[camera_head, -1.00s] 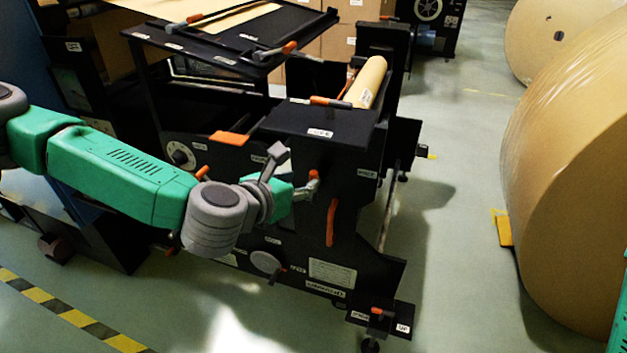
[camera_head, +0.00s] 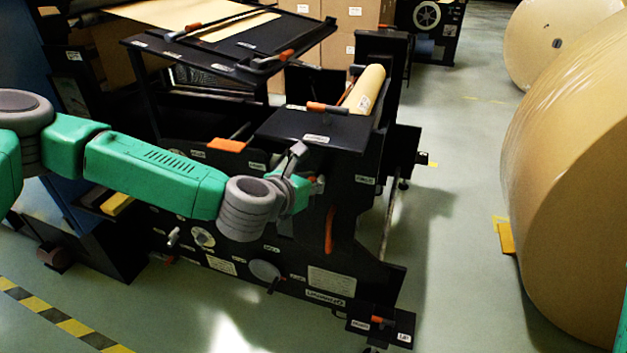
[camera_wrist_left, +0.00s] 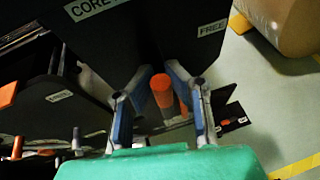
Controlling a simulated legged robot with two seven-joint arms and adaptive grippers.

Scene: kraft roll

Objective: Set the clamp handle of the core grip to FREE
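My left gripper (camera_head: 310,188) is at the front of the black machine, just below its upper shelf, and largely hides what it reaches. In the left wrist view, its two blue-grey fingers (camera_wrist_left: 160,72) stand apart on either side of an orange-ended handle (camera_wrist_left: 162,92). I cannot tell whether they touch it. A plate starting with "CORE" (camera_wrist_left: 95,5) is cut off at the top of that view. A "FREE" label (camera_wrist_left: 212,27) sits to the handle's upper right. My right gripper is not in view.
The shelf (camera_head: 300,125) with its orange lever (camera_head: 328,108) overhangs the gripper. Another orange handle (camera_head: 329,230) hangs on the machine front below. A large kraft roll (camera_head: 570,180) stands at the right, with open floor (camera_head: 455,250) between.

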